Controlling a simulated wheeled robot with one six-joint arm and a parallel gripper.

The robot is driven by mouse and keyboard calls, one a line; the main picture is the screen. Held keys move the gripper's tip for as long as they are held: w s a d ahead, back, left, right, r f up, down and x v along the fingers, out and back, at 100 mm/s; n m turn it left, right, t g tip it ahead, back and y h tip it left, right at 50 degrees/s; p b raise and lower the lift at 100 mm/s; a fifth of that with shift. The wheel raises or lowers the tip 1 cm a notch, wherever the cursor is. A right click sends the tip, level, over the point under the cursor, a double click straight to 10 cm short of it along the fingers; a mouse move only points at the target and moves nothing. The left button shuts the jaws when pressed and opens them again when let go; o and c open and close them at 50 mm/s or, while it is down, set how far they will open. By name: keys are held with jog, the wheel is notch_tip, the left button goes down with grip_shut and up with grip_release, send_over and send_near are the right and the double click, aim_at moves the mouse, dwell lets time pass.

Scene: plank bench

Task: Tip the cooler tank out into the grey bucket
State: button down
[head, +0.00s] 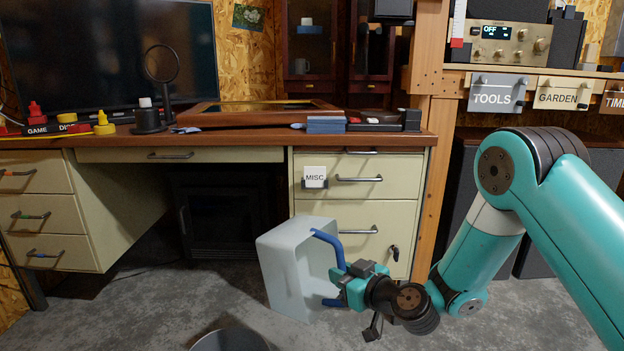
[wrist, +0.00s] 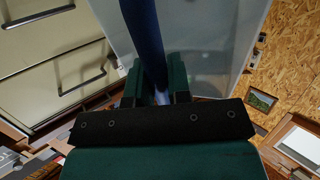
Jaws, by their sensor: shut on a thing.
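The cooler tank (head: 283,270) is a pale, boxy container with a blue handle (head: 327,245), held tilted in front of the desk drawers. My gripper (head: 345,283) is at the tank's right side, shut on the blue handle. In the wrist view, the handle (wrist: 143,35) runs between the two green fingers (wrist: 158,88), and the pale tank wall (wrist: 205,40) is behind it. The grey bucket (head: 230,341) shows only its rim area at the bottom edge of the head view, below and left of the tank. I cannot see what is in the tank.
A desk (head: 240,139) with cream drawers (head: 357,212) stands close behind the tank. A wooden post (head: 424,180) stands to the right. Concrete floor (head: 150,315) lies open to the left of the bucket.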

jog(key=d+r+m+t+h+p, duration=0.2)
jog(key=d+r+m+h, duration=0.25)
jog(key=d, duration=0.65)
jog(key=d+r+m+t+h+p, duration=0.25)
jog(key=d+h, duration=0.25)
jog(key=d, duration=0.6)
notch_tip(320, 180, up, 39)
jog(key=s+d+m+p, duration=0.1)
jog(key=p, duration=3.7)
jog(key=shift+d+f+g, duration=0.15)
jog(key=shift+f+g, duration=0.05)
jog(key=shift+g, duration=0.25)
jog(key=shift+h, duration=0.25)
